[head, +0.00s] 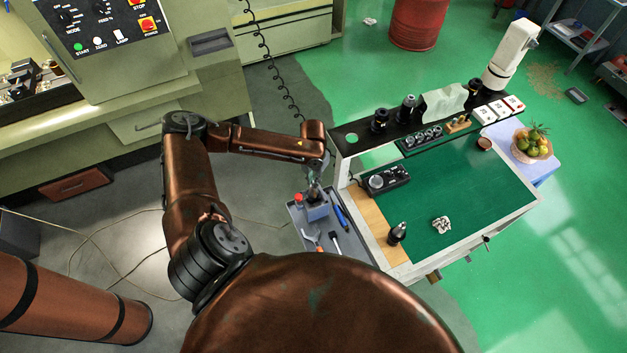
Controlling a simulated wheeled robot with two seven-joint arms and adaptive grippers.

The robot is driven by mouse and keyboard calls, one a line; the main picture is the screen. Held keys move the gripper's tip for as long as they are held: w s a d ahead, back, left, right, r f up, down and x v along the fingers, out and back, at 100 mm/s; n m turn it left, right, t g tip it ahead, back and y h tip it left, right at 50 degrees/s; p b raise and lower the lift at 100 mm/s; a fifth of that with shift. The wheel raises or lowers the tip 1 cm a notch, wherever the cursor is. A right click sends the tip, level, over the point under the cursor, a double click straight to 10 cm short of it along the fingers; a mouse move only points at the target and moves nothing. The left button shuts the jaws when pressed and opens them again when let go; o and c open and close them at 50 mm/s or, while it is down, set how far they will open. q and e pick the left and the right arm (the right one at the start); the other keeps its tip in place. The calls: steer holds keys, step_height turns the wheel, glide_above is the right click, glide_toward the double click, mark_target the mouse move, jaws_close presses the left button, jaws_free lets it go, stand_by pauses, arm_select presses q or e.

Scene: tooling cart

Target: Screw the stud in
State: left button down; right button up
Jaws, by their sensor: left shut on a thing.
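My left gripper (314,183) points down over the grey side tray at the left end of the cart. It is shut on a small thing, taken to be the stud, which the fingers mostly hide. Directly under it a blue-grey block (318,212) stands upright on the tray (346,249). The fingertips are at or just above the block's dark top. I cannot tell whether the held thing touches it or sits in a hole. My right gripper is not in view.
A red-topped item (298,198), a blue-handled tool (341,217) and other hand tools lie around the block. A machine stands at the left.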

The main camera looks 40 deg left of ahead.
arm_select(q)
steer(key=m, duration=0.3)
steer(key=shift+m, duration=0.4)
steer(key=shift+m, duration=0.8)
steer(key=m, duration=0.4)
steer(key=c, duration=1.9)
jaws_free()
